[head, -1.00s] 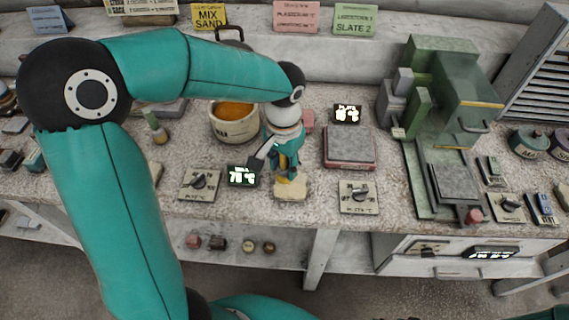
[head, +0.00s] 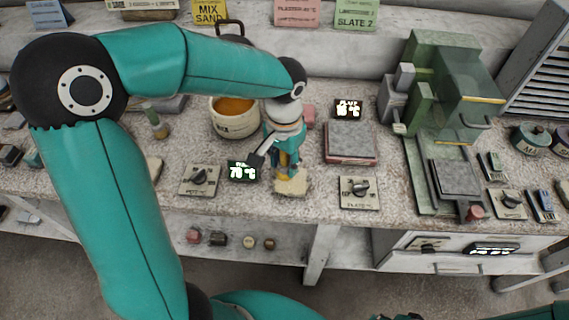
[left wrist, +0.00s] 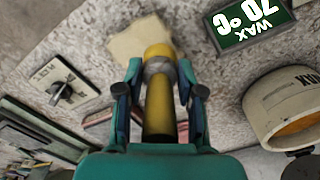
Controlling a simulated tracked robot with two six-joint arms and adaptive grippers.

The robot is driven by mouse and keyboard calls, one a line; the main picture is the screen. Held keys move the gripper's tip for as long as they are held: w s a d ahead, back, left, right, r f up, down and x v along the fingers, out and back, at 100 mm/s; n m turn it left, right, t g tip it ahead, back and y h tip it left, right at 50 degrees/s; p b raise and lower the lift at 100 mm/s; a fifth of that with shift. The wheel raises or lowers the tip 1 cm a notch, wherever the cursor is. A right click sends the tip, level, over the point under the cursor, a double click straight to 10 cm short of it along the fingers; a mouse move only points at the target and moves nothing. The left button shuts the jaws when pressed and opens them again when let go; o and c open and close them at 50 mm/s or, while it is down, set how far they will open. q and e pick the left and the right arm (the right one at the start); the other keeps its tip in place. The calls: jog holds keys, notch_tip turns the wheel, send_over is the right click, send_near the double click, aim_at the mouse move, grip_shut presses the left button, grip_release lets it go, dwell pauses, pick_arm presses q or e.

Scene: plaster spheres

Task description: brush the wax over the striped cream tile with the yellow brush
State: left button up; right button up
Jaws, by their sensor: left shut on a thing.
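My left gripper (head: 285,160) is shut on the yellow brush (left wrist: 160,105), gripping it around the handle. In the left wrist view the brush points away from the gripper, with a grey band and a yellow end beyond the fingers. That end overlaps the edge of a cream tile (left wrist: 125,43); I cannot tell whether it touches. In the head view the tile (head: 292,186) lies on the bench just below the gripper, partly hidden; its stripes cannot be made out. The wax pot (head: 234,127), with orange wax inside, stands behind and left of the gripper. My right gripper is not in view.
A small wax display (head: 243,171) reads 70 °C left of the tile. Dial plates (head: 200,181) (head: 359,192) flank it. The bench's front edge is close to the tile.

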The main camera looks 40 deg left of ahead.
pick_arm(q)
jog(key=shift+w+a, duration=0.7)
jog(key=shift+w, duration=0.35)
jog(key=shift+s+d, duration=0.1)
jog(key=shift+s+d+b, duration=0.2)
jog(key=shift+s+d, duration=0.3)
jog(key=shift+s, duration=0.3)
jog(key=shift+s+d+b, duration=0.2)
jog(key=shift+s+d, duration=0.25)
jog(key=shift+s, duration=0.35)
jog(key=shift+w, duration=0.1)
jog(key=shift+w+a+r+p, duration=0.1)
jog(key=shift+w+a+p, duration=0.3)
jog(key=shift+w, duration=0.2)
jog(key=shift+w+a, duration=0.3)
jog(key=shift+w, duration=0.2)
jog(key=shift+w+a, duration=0.3)
jog(key=shift+w, duration=0.2)
